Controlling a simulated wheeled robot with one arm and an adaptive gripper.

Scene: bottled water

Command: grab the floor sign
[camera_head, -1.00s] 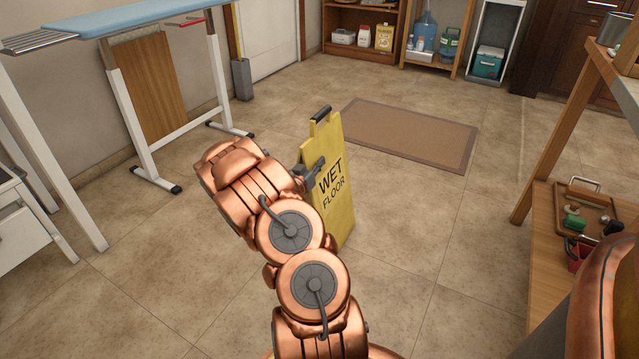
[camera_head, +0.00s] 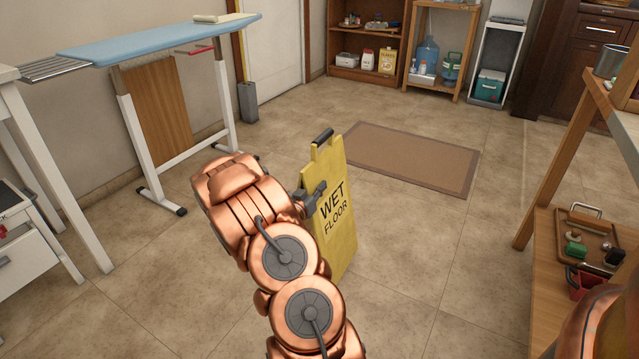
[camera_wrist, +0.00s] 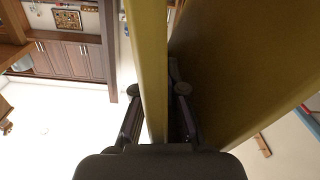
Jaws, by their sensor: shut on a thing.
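The yellow floor sign (camera_head: 333,205) with "WET FLOOR" on its face stands upright on the tiles in the middle of the head view, with a dark handle at its top. My gripper (camera_head: 314,197) is at the sign's left edge, shut on it. In the wrist view my gripper (camera_wrist: 157,92) has one finger on each side of one yellow panel of the floor sign (camera_wrist: 148,60). The sign's other panel spreads to the right there. My arm hides the sign's lower left part in the head view.
A brown mat (camera_head: 410,157) lies on the floor behind the sign. An ironing board (camera_head: 160,38) stands at the left. A wooden shelf unit (camera_head: 545,240) with a tray of tools is at the right. Tiled floor (camera_head: 430,260) is clear between.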

